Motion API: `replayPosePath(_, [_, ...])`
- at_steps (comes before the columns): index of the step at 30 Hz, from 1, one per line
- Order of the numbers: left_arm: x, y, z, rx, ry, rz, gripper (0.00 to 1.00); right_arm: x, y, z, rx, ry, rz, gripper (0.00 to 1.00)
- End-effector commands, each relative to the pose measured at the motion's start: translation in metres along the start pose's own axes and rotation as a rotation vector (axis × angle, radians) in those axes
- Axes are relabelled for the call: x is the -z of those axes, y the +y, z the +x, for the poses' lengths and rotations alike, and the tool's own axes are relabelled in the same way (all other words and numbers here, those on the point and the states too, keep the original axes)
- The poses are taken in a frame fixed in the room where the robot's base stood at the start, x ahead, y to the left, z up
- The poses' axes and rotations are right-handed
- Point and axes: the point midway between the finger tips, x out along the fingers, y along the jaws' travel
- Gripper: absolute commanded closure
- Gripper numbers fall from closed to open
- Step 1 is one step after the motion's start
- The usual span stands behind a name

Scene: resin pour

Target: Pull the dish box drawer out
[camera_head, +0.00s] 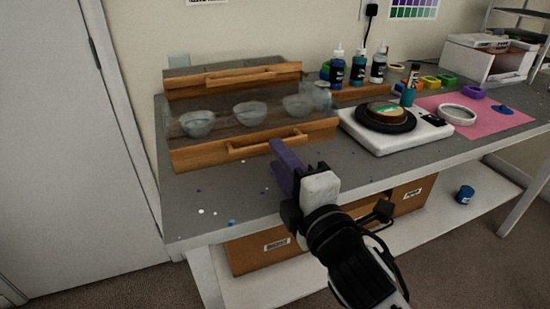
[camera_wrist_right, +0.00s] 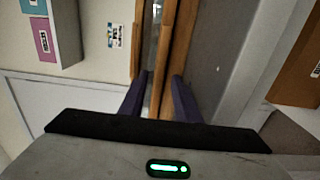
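The dish box (camera_head: 183,89) is wooden and stands against the wall at the back left of the table. Its upper front, with a long handle (camera_head: 240,75), sits at the back. A lower drawer (camera_head: 200,157) stands well out toward me, with a wooden front and handle (camera_head: 266,144). Clear glass bowls (camera_head: 250,114) sit behind that front. My right gripper (camera_head: 280,158) is just in front of the drawer front, near the handle's right end. In the right wrist view its purple fingers (camera_wrist_right: 160,76) are apart, with wood showing between and beyond them; contact is unclear. My left gripper is not in view.
A white scale (camera_head: 395,132) with a round dark piece stands right of the box. Bottles (camera_head: 358,67) stand behind it, and a pink mat (camera_head: 480,118) lies farther right. The table front (camera_head: 205,210) is clear apart from small spots. Cardboard boxes (camera_head: 262,250) sit on the lower shelf.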

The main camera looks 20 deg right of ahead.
Motion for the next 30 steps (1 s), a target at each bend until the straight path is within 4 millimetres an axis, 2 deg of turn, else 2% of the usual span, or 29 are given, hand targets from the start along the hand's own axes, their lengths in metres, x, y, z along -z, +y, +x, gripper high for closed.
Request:
replayPosePath(3, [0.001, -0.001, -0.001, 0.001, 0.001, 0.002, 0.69, 0.000, 0.001, 0.016, -0.002, -0.002, 0.000, 0.70])
replayPosePath(6, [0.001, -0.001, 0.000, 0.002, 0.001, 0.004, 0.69, 0.000, 0.001, 0.024, -0.001, -0.001, 0.002, 0.70])
replayPosePath(16, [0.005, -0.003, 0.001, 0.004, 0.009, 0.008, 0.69, 0.000, 0.001, 0.027, 0.000, -0.001, 0.001, 0.70])
replayPosePath(17, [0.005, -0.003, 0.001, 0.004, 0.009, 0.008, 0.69, 0.000, 0.001, 0.027, 0.000, -0.001, 0.001, 0.72])
replayPosePath(22, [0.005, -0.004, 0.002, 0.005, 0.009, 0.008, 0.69, 0.000, 0.001, 0.027, 0.000, -0.001, 0.001, 1.00])
replayPosePath(30, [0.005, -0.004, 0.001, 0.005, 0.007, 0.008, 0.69, 0.002, 0.001, 0.028, 0.000, 0.003, 0.001, 1.00])
